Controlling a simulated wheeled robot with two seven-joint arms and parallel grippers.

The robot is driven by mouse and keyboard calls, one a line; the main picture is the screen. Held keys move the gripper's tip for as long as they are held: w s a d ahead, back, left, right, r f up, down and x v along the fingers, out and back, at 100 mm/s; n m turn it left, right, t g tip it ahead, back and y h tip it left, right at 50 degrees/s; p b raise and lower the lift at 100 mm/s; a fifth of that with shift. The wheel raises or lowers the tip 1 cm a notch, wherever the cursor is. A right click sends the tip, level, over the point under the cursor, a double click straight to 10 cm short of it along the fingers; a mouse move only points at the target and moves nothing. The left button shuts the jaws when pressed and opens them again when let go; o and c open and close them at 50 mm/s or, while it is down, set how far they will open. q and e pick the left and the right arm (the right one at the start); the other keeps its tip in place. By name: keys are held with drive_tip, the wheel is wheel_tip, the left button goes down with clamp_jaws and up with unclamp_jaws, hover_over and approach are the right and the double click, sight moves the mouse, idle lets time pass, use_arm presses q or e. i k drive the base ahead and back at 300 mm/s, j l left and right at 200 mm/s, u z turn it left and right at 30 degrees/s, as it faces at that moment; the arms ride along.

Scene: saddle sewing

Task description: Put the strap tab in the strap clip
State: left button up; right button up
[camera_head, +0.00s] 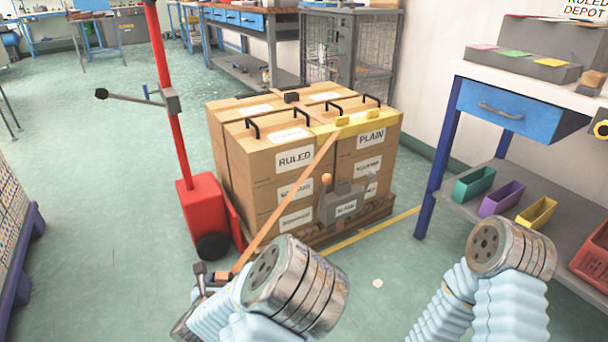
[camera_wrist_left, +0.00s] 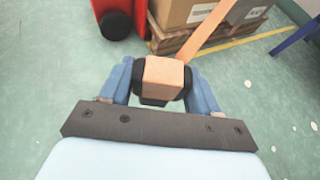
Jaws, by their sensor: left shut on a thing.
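An orange strap (camera_head: 290,203) runs from the top of the stacked cartons down to my left gripper (camera_head: 212,273). In the left wrist view the gripper (camera_wrist_left: 162,82) is shut on the strap tab (camera_wrist_left: 163,72), a pale orange block with black beneath it. The strap (camera_wrist_left: 208,30) leads away from it. A grey labelled device (camera_head: 345,206) with an orange knob (camera_head: 326,179) sits low at the cartons' front; it looks like the strap clip. The tab is well apart from it, to the lower left. My right gripper is out of view; only its arm shows.
The cartons (camera_head: 262,165) stand on a wooden pallet (camera_head: 375,220) with a yellow edge guard (camera_head: 380,118) on top. A red pallet truck (camera_head: 203,210) stands at their left. A workbench with coloured bins (camera_head: 501,198) is at right. Open floor lies in front.

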sight(291, 101)
drive_tip(key=i+l, duration=0.1)
drive_tip(key=i, duration=0.25)
drive_tip(key=i+z, duration=0.2)
drive_tip(key=z, duration=0.15)
drive_tip(key=i+z, duration=0.2)
drive_tip(key=z, duration=0.15)
drive_tip(key=i+j+z, duration=0.1)
drive_tip(key=z, duration=0.25)
drive_tip(key=i, duration=0.1)
